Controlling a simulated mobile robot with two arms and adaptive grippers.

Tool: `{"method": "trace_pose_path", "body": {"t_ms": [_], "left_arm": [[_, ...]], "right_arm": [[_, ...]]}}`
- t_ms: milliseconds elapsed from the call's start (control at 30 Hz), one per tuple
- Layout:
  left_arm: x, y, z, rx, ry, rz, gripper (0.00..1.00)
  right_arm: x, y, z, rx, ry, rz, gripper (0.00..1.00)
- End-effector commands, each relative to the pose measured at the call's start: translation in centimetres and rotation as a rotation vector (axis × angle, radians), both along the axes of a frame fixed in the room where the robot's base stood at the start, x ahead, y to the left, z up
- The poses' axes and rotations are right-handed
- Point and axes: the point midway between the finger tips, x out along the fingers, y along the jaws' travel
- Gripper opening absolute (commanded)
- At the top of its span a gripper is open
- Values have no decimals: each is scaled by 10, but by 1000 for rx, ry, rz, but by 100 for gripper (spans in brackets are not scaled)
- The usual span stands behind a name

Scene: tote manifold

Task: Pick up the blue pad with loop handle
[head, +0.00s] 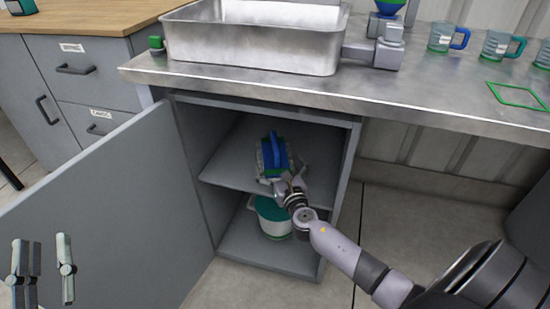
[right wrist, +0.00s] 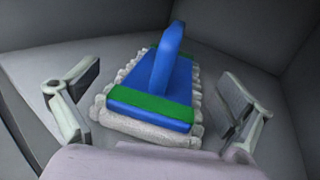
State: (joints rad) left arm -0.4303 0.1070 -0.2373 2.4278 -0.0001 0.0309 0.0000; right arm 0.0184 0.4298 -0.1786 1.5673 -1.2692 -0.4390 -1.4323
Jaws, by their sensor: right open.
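The blue pad with loop handle (head: 275,150) lies on the upper shelf inside the open cabinet. In the right wrist view the pad (right wrist: 150,95) has a blue body, green bands, a shaggy grey underside and an upright blue loop handle (right wrist: 168,55). My right gripper (right wrist: 158,108) is open, one finger on each side of the pad's near end, with visible gaps. In the head view my right gripper (head: 273,172) reaches into the cabinet and partly covers the pad's near end. My left gripper (head: 44,268) is open and empty at the lower left, in front of the cabinet door.
The upper shelf (head: 222,172) has bare room around the pad. A green-and-white container (head: 270,218) stands below it. The open door (head: 110,215) fills the left side. The metal counter (head: 440,95) overhangs the cabinet, with a sink basin (head: 255,45) and several mugs above.

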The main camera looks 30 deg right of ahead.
Motion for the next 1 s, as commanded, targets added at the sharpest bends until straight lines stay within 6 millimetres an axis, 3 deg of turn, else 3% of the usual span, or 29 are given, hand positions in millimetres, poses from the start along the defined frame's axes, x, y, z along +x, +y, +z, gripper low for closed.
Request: {"method": "trace_pose_path", "body": {"t_ms": [1000], "left_arm": [[0,0,-1,1,3,0,31]], "right_arm": [[0,0,0,0,0,0,32]]}}
